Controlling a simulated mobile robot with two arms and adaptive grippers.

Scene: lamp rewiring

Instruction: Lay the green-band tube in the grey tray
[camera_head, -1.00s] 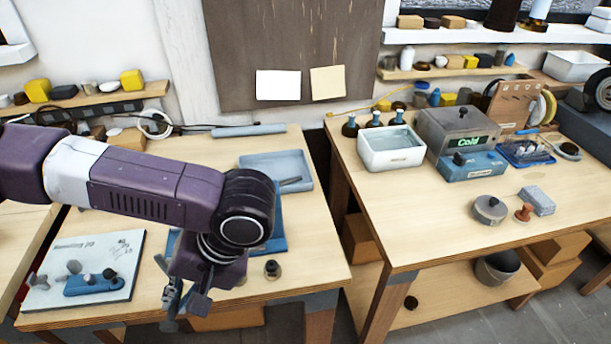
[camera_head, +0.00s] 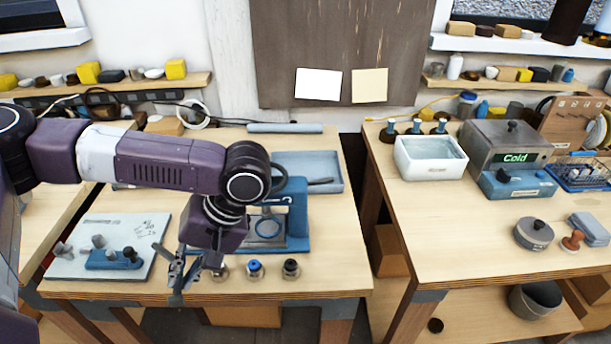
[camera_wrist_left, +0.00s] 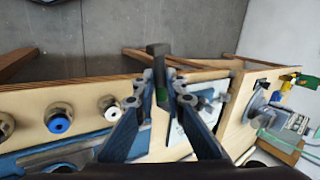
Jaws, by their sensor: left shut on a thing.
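My left gripper (camera_head: 178,278) is over the front part of the left table. In the left wrist view it also shows (camera_wrist_left: 165,88), its fingers shut on a dark tube with a green band (camera_wrist_left: 160,94). The tube's thick dark end (camera_wrist_left: 157,50) points away past the fingertips. My right gripper is not in view.
A blue fixture (camera_head: 297,215) stands between gripper and tray. Several small round pieces, one blue-topped (camera_head: 254,268), line the front edge. A pale board (camera_head: 80,265) with a blue holder (camera_head: 112,260) lies left. A grey bar (camera_head: 285,128) lies behind. A gap separates the right table.

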